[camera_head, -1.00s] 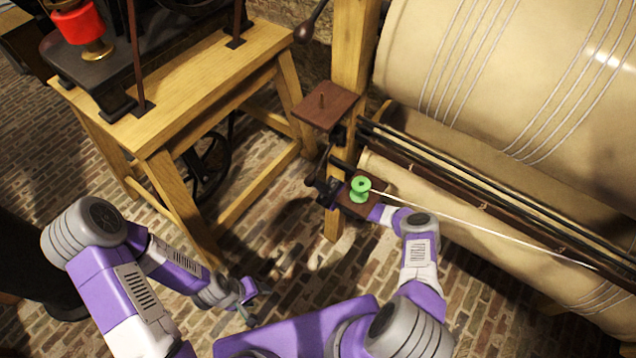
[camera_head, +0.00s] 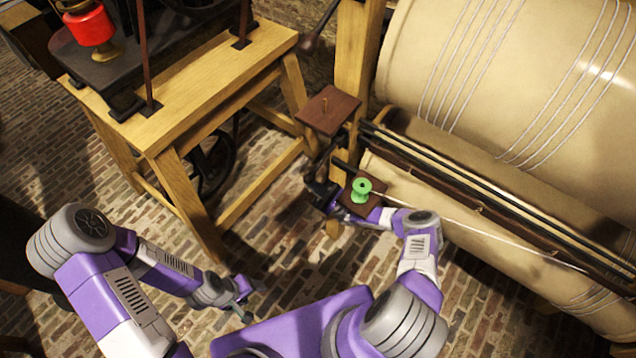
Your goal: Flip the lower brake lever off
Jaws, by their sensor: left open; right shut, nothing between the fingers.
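The lower brake lever (camera_head: 323,157) is a short dark bar by the wooden post, below the small brown shelf. Its lower end meets the dark fingers of my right gripper (camera_head: 318,193), and I cannot tell whether they touch. My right gripper is shut and empty. It lies left of a small brown platform (camera_head: 352,208) with a green spool (camera_head: 361,190), which partly hides my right wrist. My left gripper (camera_head: 246,301) is open and empty above the brick floor, far from the lever.
An upper dark lever knob (camera_head: 309,42) is beside the post (camera_head: 357,75). A brown shelf (camera_head: 328,110) with a peg juts out above the lower lever. A large cream roller (camera_head: 480,70) fills the right. A wooden bench (camera_head: 205,75) with a red lamp (camera_head: 91,27) stands left.

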